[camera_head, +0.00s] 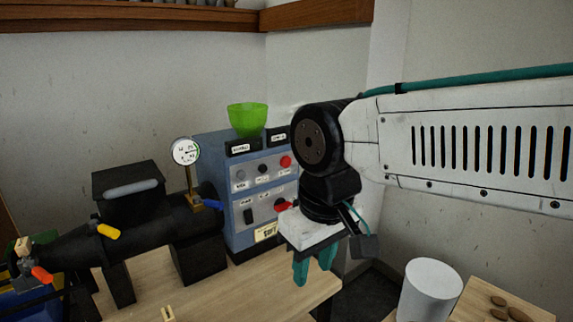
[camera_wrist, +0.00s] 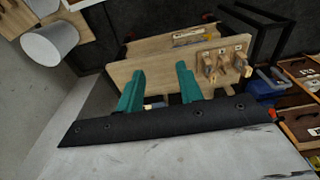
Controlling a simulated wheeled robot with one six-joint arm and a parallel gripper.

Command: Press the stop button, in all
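A blue-grey control box (camera_head: 226,172) stands on the wooden table in the head view. The small labels are too blurred to read, so I cannot confirm which one is the stop button. My gripper (camera_head: 313,268) hangs to the right of and below the panel, fingers pointing down, apart from the red button. In the wrist view its teal fingers (camera_wrist: 160,86) are spread with nothing between them. The panel does not show in the wrist view.
A green bowl (camera_head: 247,117) sits on the box. A black machine (camera_head: 128,226) with a pressure gauge (camera_head: 186,151) stands left. A white cylinder (camera_head: 429,290) is at the lower right.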

